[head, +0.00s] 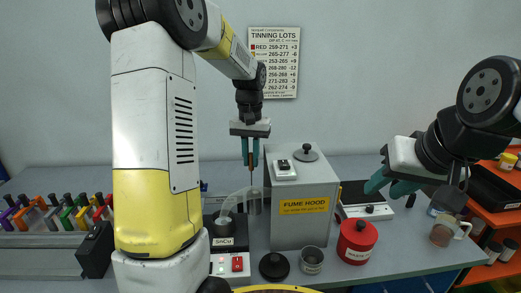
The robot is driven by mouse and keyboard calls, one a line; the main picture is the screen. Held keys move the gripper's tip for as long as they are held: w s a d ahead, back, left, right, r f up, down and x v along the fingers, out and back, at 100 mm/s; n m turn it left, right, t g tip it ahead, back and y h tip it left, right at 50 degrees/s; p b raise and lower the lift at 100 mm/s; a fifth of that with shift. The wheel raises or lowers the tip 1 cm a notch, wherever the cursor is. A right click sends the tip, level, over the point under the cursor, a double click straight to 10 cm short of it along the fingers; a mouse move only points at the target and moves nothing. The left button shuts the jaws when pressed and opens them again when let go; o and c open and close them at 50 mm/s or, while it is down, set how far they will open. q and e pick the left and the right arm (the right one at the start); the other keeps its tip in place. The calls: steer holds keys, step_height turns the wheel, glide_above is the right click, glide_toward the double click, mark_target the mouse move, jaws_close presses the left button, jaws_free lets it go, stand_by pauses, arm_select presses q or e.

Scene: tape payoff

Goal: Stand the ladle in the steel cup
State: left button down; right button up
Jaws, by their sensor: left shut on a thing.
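My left gripper (250,164) points straight down in the middle of the head view, its teal fingers shut on the thin brown handle of the ladle (251,182). The ladle hangs upright, and a grey cylindrical part shows at its lower end, left of the fume hood. The steel cup (312,262) stands on the bench in front of the hood, to the right of and below the ladle, apart from it. Its inside looks dark. My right gripper (386,188) is at the right, above the bench, with its teal fingers apart and nothing visible between them.
The grey fume hood (302,228) stands behind the cup. A black round lid (274,266) lies left of the cup, and a red canister (357,242) stands to its right. The solder pot labelled SnCu (223,242) is left of the hood. A mug (445,232) is at right.

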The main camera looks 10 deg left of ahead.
mark_target(251, 169)
arm_select(q)
steer(key=shift+f, duration=2)
steer(key=c, duration=1.3)
jaws_free()
step_height(251, 169, up, 8)
steer(key=shift+f, duration=0.2)
steer(key=shift+r, duration=0.1)
